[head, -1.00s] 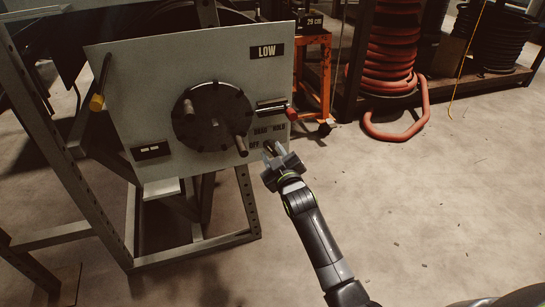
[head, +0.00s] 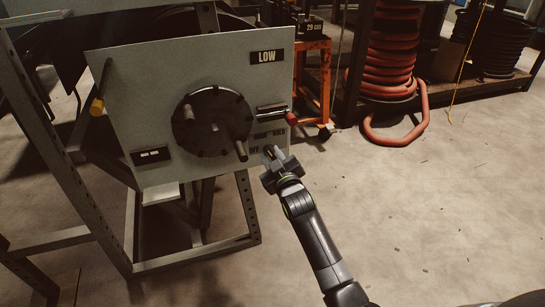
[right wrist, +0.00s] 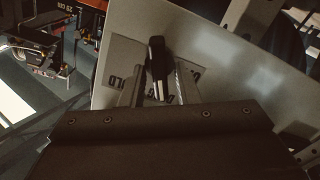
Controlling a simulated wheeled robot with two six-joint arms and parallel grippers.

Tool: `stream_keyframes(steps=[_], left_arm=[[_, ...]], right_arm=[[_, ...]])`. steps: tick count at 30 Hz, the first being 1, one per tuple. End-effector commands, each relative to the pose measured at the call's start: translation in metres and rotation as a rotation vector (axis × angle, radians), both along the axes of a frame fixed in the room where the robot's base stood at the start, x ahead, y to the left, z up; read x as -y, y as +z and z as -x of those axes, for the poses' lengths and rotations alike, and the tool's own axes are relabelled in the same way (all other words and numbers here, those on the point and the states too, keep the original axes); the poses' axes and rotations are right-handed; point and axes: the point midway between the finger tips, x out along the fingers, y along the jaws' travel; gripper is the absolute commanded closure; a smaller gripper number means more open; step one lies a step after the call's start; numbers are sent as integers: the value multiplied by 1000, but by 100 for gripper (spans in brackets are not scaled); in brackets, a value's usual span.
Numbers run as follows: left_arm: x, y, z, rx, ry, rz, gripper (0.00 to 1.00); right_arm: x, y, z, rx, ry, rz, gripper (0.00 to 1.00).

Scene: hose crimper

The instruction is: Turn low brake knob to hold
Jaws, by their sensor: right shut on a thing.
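The grey panel (head: 140,90) labelled LOW (head: 267,57) stands on a metal frame. The low brake knob (right wrist: 156,62) is a dark pointer knob on the panel's lower right, beside small lettering including HOLD and OFF. My right gripper (head: 272,154) is at the knob, and in the right wrist view its two fingers (right wrist: 158,88) stand on either side of the knob, shut on it. In the head view the fingers mostly hide the knob. The exact mark it points at is hard to read. My left gripper is not in view.
A dark round handwheel (head: 210,121) with protruding handles sits left of the knob. A red-tipped lever (head: 291,117) is just above the gripper. A yellow-tipped lever (head: 97,106) is at the panel's left. Red hose (head: 385,70) is coiled behind; the floor at right is clear.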

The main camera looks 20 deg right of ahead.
Motion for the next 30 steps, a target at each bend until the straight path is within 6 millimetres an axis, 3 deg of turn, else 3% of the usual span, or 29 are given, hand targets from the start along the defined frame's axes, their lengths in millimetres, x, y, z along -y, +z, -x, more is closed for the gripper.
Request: stream_keyframes(steps=[30], left_arm=[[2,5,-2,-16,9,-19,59]], right_arm=[[5,-2,0,-31,-1,-833,94]])
